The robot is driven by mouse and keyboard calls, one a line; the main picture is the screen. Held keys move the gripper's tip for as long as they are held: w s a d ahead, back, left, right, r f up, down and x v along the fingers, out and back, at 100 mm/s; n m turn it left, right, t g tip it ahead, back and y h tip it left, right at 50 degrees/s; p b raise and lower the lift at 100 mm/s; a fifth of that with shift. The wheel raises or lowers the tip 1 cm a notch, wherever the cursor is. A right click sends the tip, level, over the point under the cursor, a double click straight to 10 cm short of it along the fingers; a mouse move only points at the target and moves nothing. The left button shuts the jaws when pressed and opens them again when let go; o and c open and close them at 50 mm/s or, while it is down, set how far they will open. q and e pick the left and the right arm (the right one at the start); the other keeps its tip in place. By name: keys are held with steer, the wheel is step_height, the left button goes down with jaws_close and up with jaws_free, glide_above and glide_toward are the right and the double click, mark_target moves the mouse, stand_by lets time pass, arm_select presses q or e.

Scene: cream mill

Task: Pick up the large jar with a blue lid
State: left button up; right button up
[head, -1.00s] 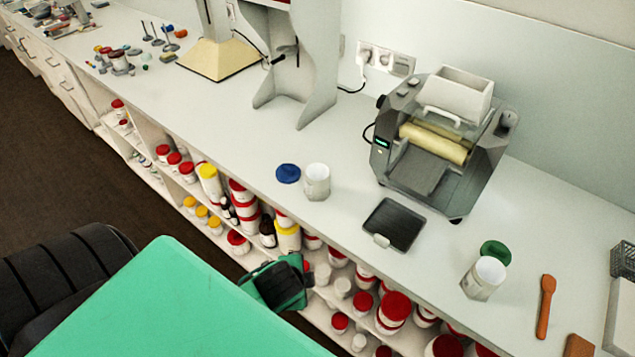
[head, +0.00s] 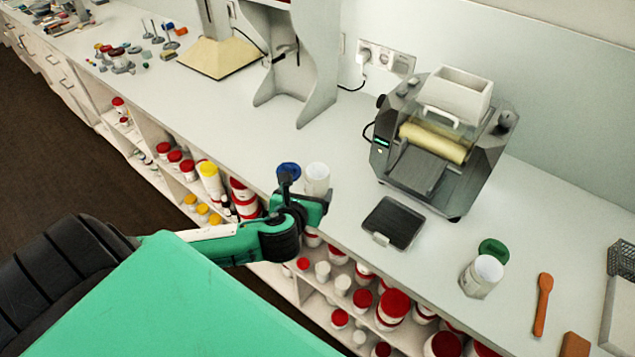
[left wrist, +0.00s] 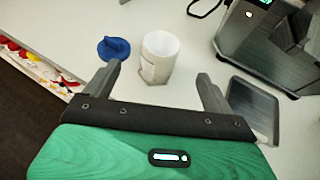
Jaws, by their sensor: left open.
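A white, open-topped jar (head: 317,176) stands upright on the counter near its front edge. It also shows in the left wrist view (left wrist: 160,52). A blue lid (head: 288,170) lies flat on the counter just left of the jar, off it; the left wrist view shows its knob too (left wrist: 113,48). My left gripper (head: 306,192) is open and empty at the counter's front edge, on the near side of the jar. In the left wrist view the jar lies ahead, between the lines of the two fingers (left wrist: 158,76). My right gripper is out of view.
A dark flat tray (head: 394,222) lies right of the jar, in front of a grey roller mill (head: 445,140). Shelves of red-lidded jars (head: 393,306) run below the counter.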

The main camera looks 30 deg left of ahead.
mark_target(312, 182)
arm_select(q)
steer(key=p+x, duration=0.1)
steer(key=x, duration=0.5)
steer(key=shift+w+a+f+p, duration=0.15)
steer(key=shift+w+p, duration=0.15)
steer(key=shift+w, duration=0.2)
steer(key=p+x, duration=0.1)
steer(key=x, duration=0.2)
steer(key=shift+f, duration=0.1)
steer(key=shift+w+a+f, duration=0.1)
steer(key=shift+w+f, duration=0.15)
steer(key=shift+w, duration=0.2)
steer(key=c, duration=1)
steer(key=shift+c, duration=0.2)
